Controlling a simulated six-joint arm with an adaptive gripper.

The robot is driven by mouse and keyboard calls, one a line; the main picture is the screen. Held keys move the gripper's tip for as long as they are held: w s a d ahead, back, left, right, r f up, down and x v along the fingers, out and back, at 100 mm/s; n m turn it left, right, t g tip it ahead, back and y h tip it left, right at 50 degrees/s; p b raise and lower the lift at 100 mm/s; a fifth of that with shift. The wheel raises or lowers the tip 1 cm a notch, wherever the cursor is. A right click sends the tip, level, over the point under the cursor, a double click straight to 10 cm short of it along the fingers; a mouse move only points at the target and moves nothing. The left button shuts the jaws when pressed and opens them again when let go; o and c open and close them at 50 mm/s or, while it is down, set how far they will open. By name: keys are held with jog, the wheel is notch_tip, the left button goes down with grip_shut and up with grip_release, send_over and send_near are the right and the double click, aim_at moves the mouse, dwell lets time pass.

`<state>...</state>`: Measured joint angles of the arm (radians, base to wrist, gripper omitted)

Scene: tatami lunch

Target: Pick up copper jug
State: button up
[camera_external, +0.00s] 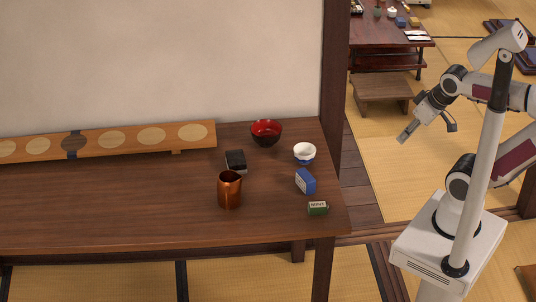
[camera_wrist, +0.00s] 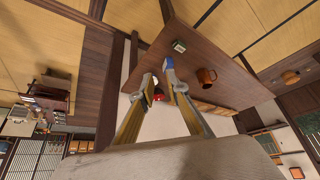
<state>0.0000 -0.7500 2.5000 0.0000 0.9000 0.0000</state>
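The copper jug (camera_external: 229,190) stands upright near the front of the dark wooden table, right of its middle. It also shows in the wrist view (camera_wrist: 206,76), right of my fingers and apart from them. My gripper (camera_external: 405,134) is in the air to the right of the table, well away from the jug. In the wrist view my gripper (camera_wrist: 163,84) has its two fingers spread with a gap between them and nothing held.
Around the jug on the table (camera_external: 110,210) are a black box (camera_external: 236,161), a red-and-black bowl (camera_external: 266,132), a blue-and-white bowl (camera_external: 304,153), a blue box (camera_external: 305,181) and a green tin (camera_external: 318,208). A long wooden board (camera_external: 100,141) runs along the back. The table's left front is clear.

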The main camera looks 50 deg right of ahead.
jog(key=w+f+n+t, duration=0.2)
jog(key=w+n+t, duration=0.1)
jog(key=w, duration=2.3)
jog(key=w+a+f+n+t+y, duration=0.25)
jog(key=w+a+f, duration=0.55)
jog(key=w, duration=0.4)
jog(key=n+g+y, duration=0.2)
jog(key=n+y, duration=0.2)
jog(key=y, duration=0.3)
send_near(229, 184)
jog(key=a+f, duration=0.3)
jog(key=f, duration=0.2)
jog(key=shift+s+a, duration=0.1)
jog(key=shift+a, duration=0.3)
jog(key=shift+s+a+f+t, duration=0.2)
jog(key=shift+a+f+t, duration=0.05)
jog(key=shift+a+f, duration=0.15)
